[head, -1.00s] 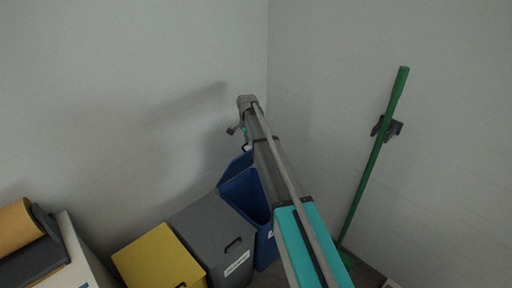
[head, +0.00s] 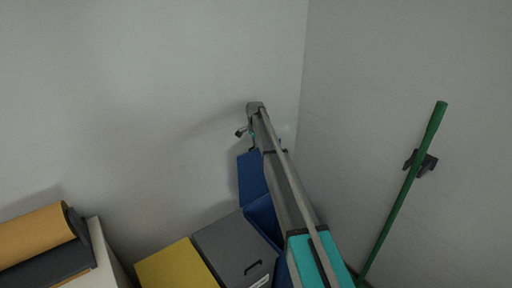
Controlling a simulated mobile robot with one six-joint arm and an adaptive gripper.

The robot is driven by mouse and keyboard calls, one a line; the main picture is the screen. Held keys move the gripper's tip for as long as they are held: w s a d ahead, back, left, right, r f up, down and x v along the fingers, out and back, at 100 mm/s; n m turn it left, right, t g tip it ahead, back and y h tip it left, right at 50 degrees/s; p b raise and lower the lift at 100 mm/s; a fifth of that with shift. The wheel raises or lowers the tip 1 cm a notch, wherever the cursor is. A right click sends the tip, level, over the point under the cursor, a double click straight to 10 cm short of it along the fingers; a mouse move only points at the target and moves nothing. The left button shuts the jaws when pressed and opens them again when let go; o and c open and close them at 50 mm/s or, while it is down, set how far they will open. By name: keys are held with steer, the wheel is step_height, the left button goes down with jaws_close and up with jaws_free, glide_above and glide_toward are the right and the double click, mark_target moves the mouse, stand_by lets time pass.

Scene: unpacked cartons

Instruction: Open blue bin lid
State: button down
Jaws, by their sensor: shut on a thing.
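The blue bin (head: 264,215) stands in the corner, right of the grey bin, partly hidden behind my arm. Its blue lid (head: 252,178) is raised, standing up steeply at the back of the bin near the wall. The bin's dark opening shows in part between the lid and my arm. My gripper (head: 252,147) is at the lid's upper edge, small and partly hidden by my arm's end. It is shut on the lid.
A grey bin (head: 232,245) and a yellow bin (head: 176,268) stand to the left, both closed. A white unit (head: 106,257) with orange and dark rolls (head: 38,240) is at far left. A green pole (head: 408,188) is held in a wall clip at right. Walls are close behind.

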steer(key=c, duration=0.7)
jaws_free()
steer(key=shift+f, duration=0.15)
steer(key=shift+r, duration=0.2)
